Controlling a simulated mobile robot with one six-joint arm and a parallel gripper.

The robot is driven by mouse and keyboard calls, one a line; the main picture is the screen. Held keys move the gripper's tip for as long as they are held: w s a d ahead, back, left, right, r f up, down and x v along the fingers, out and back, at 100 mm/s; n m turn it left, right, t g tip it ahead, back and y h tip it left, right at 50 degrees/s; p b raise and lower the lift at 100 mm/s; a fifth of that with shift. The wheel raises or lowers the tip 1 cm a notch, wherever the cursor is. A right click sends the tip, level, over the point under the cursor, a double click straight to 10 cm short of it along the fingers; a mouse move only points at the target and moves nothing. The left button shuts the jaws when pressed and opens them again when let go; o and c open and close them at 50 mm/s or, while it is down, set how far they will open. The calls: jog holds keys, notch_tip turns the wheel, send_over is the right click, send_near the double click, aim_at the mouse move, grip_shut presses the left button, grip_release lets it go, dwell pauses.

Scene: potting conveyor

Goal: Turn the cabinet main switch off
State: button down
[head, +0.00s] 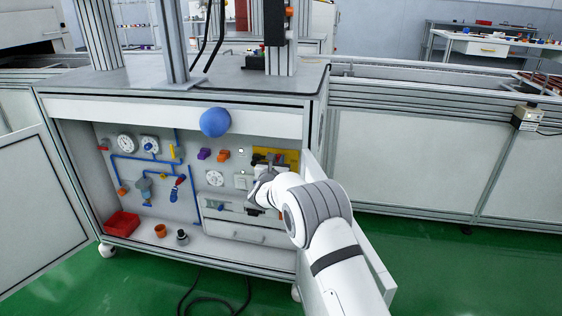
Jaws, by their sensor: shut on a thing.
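The open cabinet (200,123) stands under the bench in the head view. A yellow plate (291,157) with dark parts, which looks like the main switch's plate, is at the upper right of its back panel. My gripper (267,163) reaches in from the right, with its fingertips in front of this plate. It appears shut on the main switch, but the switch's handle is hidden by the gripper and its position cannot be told.
The cabinet's right door (376,265) stands open beside my arm, and the left door (40,205) is open too. Blue pipes, gauges and a blue-and-red handle (177,187) fill the panel's left. A red bin (122,223) and an orange cup (160,230) stand on the cabinet floor.

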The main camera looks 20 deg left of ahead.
jog(key=shift+w+a+n+p, duration=0.1)
jog(key=shift+w+n+p, duration=0.1)
jog(key=shift+n+p, duration=1.3)
jog(key=shift+a+f+n+p, duration=0.3)
jog(key=shift+n+p, duration=0.8)
jog(key=shift+n, duration=1.35)
jog(key=shift+a+f+n+p, duration=0.1)
jog(key=shift+f+n+p, duration=0.35)
jog(key=shift+n+p, duration=1.3)
jog(key=shift+a+f+n+p, duration=0.2)
jog(key=shift+f+n+p, duration=0.2)
jog(key=shift+n, duration=2.7)
jog(key=c, duration=1.4)
grip_release()
jog(key=shift+r, duration=0.15)
